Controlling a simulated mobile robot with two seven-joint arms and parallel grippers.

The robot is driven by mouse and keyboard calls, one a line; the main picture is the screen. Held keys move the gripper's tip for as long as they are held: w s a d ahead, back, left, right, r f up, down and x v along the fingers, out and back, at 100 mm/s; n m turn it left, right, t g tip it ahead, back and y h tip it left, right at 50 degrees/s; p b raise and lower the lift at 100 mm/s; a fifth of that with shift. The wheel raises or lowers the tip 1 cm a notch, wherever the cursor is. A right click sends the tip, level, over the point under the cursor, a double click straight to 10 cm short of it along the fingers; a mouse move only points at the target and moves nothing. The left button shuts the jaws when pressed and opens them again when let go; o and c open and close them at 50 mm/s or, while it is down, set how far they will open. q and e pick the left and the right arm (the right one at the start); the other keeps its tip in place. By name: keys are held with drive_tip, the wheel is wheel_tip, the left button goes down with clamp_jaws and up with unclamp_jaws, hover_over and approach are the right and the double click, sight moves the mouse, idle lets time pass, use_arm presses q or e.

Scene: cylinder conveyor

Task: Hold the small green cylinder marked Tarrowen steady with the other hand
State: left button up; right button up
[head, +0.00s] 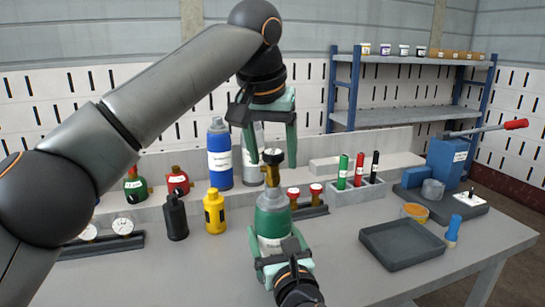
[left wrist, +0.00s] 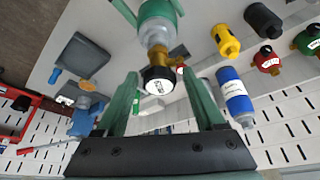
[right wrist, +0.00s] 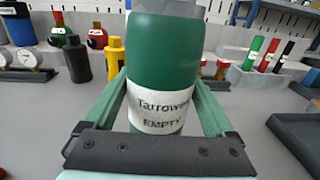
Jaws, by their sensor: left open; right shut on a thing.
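The small green cylinder (head: 270,218) stands upright at the table's front, with a brass valve (head: 272,174) and black knob (head: 273,156) on top. Its label (right wrist: 160,112) reads Tarrowen EMPTY in the right wrist view. My right gripper (head: 278,238) is shut on the cylinder's body from the near side. My left gripper (head: 271,158) is open above, pointing down, its fingers either side of the knob. In the left wrist view the knob (left wrist: 158,82) and valve (left wrist: 160,56) lie between the open fingers, apart from them.
A black bottle (head: 175,218) and a yellow one (head: 214,211) stand left of the cylinder. A blue cylinder (head: 220,155) stands behind. Small red, green and black cylinders sit in a grey rack (head: 368,192). An empty dark tray (head: 402,246) lies to the right.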

use_arm(q)
drive_tip(key=shift+d, duration=0.1)
drive_tip(key=shift+f, duration=1.25)
drive_tip(key=shift+c, duration=0.4)
clamp_jaws()
drive_tip(key=shift+o, duration=0.4)
unclamp_jaws()
drive_tip(key=shift+r, duration=1.25)
